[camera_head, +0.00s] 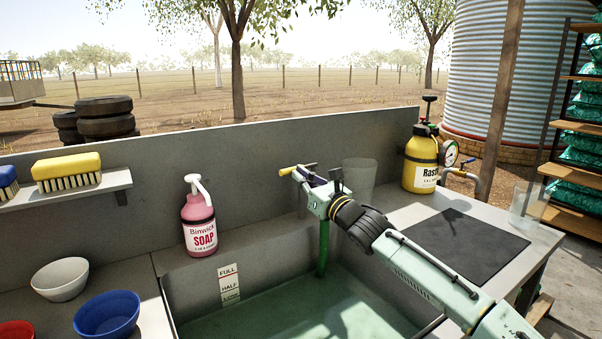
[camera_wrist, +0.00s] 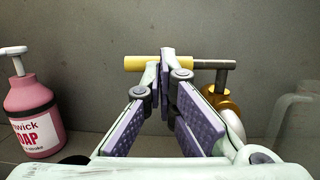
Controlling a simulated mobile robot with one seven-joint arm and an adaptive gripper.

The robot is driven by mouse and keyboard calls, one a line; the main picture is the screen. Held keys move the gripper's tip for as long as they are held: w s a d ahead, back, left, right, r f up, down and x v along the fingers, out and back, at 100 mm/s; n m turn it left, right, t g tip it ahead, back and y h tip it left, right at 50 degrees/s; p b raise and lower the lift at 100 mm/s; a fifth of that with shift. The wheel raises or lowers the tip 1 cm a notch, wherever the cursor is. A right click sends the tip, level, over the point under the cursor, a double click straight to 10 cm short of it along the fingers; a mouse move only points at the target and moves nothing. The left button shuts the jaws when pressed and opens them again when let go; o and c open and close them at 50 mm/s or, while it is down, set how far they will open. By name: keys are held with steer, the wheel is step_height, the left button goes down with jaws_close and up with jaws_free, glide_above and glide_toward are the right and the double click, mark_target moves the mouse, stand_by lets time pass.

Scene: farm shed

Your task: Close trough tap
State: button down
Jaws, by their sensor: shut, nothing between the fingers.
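The tap handle is a bar with a yellow grip (camera_wrist: 143,63) and a grey metal part (camera_wrist: 212,64) to its right, above a brass tap body (camera_wrist: 219,101). In the head view the yellow grip (camera_head: 288,171) shows just left of my gripper (camera_head: 312,180). My gripper (camera_wrist: 161,66) is shut and empty, its fingertips overlapping the grip's right end in the wrist view; I cannot tell whether they touch it. A green hose or pipe (camera_head: 323,248) runs down into the trough (camera_head: 195,284), which holds greenish water. My gripper hides most of the tap in the head view.
A pink soap bottle (camera_head: 199,221) stands left of the tap. A clear cup (camera_head: 359,177) stands behind my arm, and a yellow sprayer (camera_head: 421,163) is farther right. A dark mat (camera_head: 453,246) lies on the right counter. Bowls (camera_head: 107,315) are at left.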

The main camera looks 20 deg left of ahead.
stand_by(0.3)
steer(key=b, duration=0.2)
steer(key=a+m+t+h+b, duration=0.1)
steer(key=b, duration=0.1)
steer(key=shift+w+r, duration=0.25)
steer(key=shift+w, duration=0.05)
steer(key=shift+r, duration=0.1)
steer(key=shift+t, duration=0.3)
